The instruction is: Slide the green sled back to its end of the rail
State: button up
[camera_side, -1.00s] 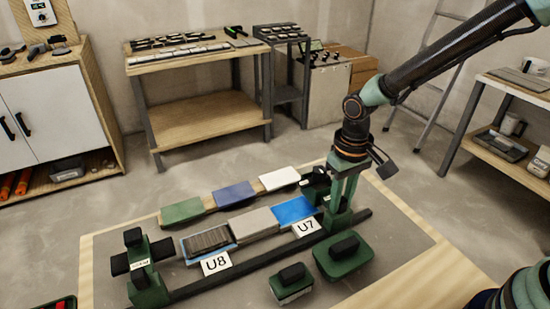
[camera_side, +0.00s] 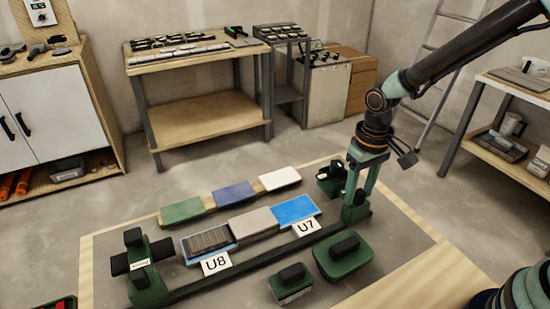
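The green sled (camera_side: 355,213) sits at the right end of the dark rail (camera_side: 250,263), with a dark part (camera_side: 331,180) reaching out to its left. My gripper (camera_side: 360,194) is right above the sled, its two green fingers down at the sled's upper part. It appears shut on the sled; the contact itself is too small to see clearly. The rail runs from lower left to upper right in the side view. A second green block with a dark crossbar (camera_side: 143,265) stands at the rail's left end.
Behind the rail lie a striped tile (camera_side: 208,243), a grey tile (camera_side: 252,221) and a blue tile (camera_side: 295,209), with labels U8 and U7. Green, dark blue and white tiles form a row farther back. Two green blocks with dark handles (camera_side: 343,257) (camera_side: 291,284) stand in front.

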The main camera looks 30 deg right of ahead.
dwell(0.3)
jog(key=shift+s+r, duration=0.1)
jog(key=shift+r, duration=3.3)
jog(key=shift+r, duration=0.1)
jog(key=shift+d+r, duration=0.1)
jog(key=shift+r, duration=0.2)
jog(key=s+d+r+t, duration=0.5)
jog(key=s+d+r, duration=0.1)
jog(key=r, duration=0.4)
jog(key=shift+s+d+t, duration=0.15)
jog(key=shift+s+t, duration=0.15)
jog(key=shift+s, duration=0.4)
